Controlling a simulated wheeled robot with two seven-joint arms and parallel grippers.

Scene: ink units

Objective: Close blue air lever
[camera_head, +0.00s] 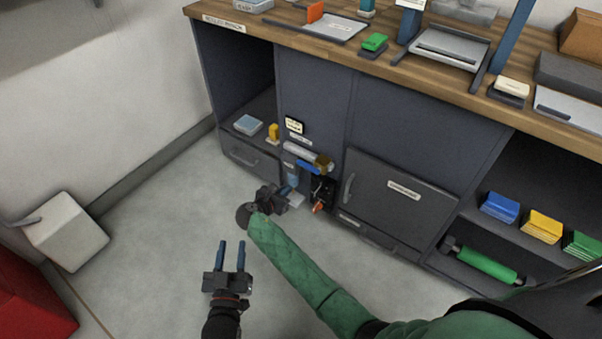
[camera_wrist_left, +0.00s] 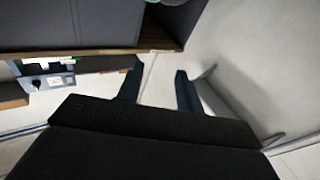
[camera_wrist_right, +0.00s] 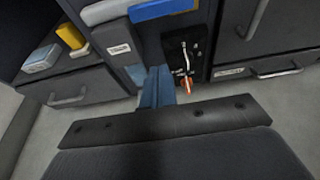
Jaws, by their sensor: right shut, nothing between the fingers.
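The blue lever (camera_head: 309,168) is a flat blue bar beside a silver cylinder (camera_head: 301,151) on the cabinet front. In the right wrist view, the blue bar (camera_wrist_right: 164,9) shows at the top edge, lying nearly level and partly cut off by the frame. My right gripper (camera_head: 293,181) is shut and empty, just below and left of the lever, apart from it as far as I can tell. In the right wrist view its fingers (camera_wrist_right: 158,80) are together. My left gripper (camera_head: 231,246) is open and empty over the floor, left of my right arm.
An orange-tipped lever (camera_wrist_right: 187,86) on a black panel (camera_wrist_right: 184,50) sits just right of the right fingers. A yellow object (camera_head: 273,131) and a pale blue box (camera_head: 248,124) stand in the open bay at left.

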